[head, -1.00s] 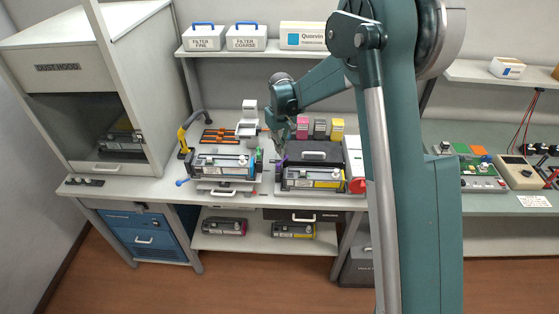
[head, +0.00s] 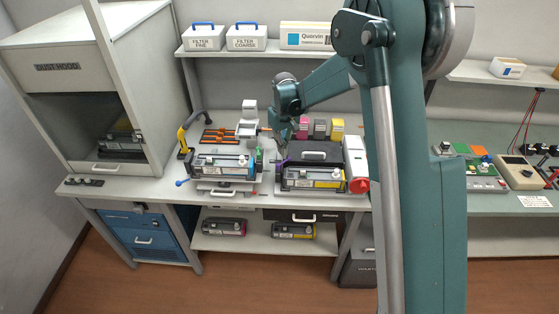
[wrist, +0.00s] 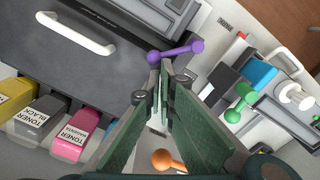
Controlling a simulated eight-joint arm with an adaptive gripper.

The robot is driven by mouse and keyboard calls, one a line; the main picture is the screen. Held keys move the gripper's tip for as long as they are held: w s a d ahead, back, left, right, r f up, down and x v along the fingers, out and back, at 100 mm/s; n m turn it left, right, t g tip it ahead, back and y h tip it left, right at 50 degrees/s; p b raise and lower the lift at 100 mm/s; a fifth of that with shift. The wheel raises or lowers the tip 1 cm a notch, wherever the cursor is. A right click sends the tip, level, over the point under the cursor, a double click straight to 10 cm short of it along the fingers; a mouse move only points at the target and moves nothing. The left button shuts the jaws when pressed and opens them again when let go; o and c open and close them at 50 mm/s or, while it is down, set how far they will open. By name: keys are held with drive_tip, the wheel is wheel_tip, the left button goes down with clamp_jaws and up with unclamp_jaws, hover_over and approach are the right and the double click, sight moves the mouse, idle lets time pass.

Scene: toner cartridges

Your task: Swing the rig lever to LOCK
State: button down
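My gripper (head: 284,143) points down between the left rig and the dark-topped unit in the head view. In the wrist view its fingers (wrist: 165,76) converge with almost no gap and look shut, with nothing clearly between them. A purple lever (wrist: 176,51) with ball ends lies just beyond the fingertips; whether they touch it I cannot tell. A green lever (wrist: 240,103) is to the right on the left rig, and an orange knob (wrist: 168,161) is near the lower edge. No LOCK marking is readable.
The dark unit (head: 315,152) has a white handle. Toner boxes in magenta (wrist: 70,137), black (wrist: 38,121) and yellow (wrist: 14,99) stand beside it. The left rig (head: 222,165) holds a cartridge. A dust hood (head: 90,90) stands at far left.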

drive_tip(key=shift+s+d+b, duration=0.3)
drive_tip(key=shift+d, duration=0.6)
idle(0.7)
drive_tip(key=shift+d, duration=0.15)
drive_tip(key=shift+s, duration=0.15)
drive_tip(key=shift+s+d+b, duration=0.35)
drive_tip(key=shift+s+d, duration=0.2)
idle(1.0)
drive_tip(key=shift+r, duration=0.1)
drive_tip(key=shift+r+p, duration=1.15)
drive_tip(key=shift+r, duration=2.25)
